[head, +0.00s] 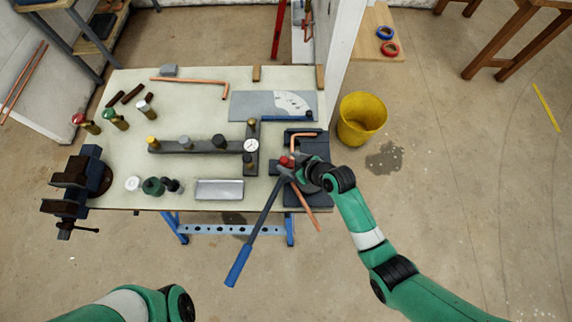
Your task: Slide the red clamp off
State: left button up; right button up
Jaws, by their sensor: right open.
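A small red piece (285,161), which looks like the red clamp, sits on the bending tool at the table's right front. My right gripper (298,170) is right beside it, reaching in from the right with its jaws open. Whether the fingers touch or surround the red piece is too small to tell. A copper pipe (308,210) runs through the tool and sticks out over the front edge. The tool's long handle with a blue grip (238,266) hangs out past the table front. My left gripper is out of view; only part of that arm shows at bottom left.
The table (120,165) carries a grey cross-shaped fixture with a gauge (251,145), a silver tray (219,189), a plate with a blue bar (270,103) and a vise (80,185) at left. A yellow bucket (362,120) stands on the floor at right.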

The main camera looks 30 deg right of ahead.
jog(key=shift+b+x, duration=0.6)
jog(key=shift+x, duration=0.55)
jog(key=shift+c, duration=0.2)
grip_shut()
dwell(0.4)
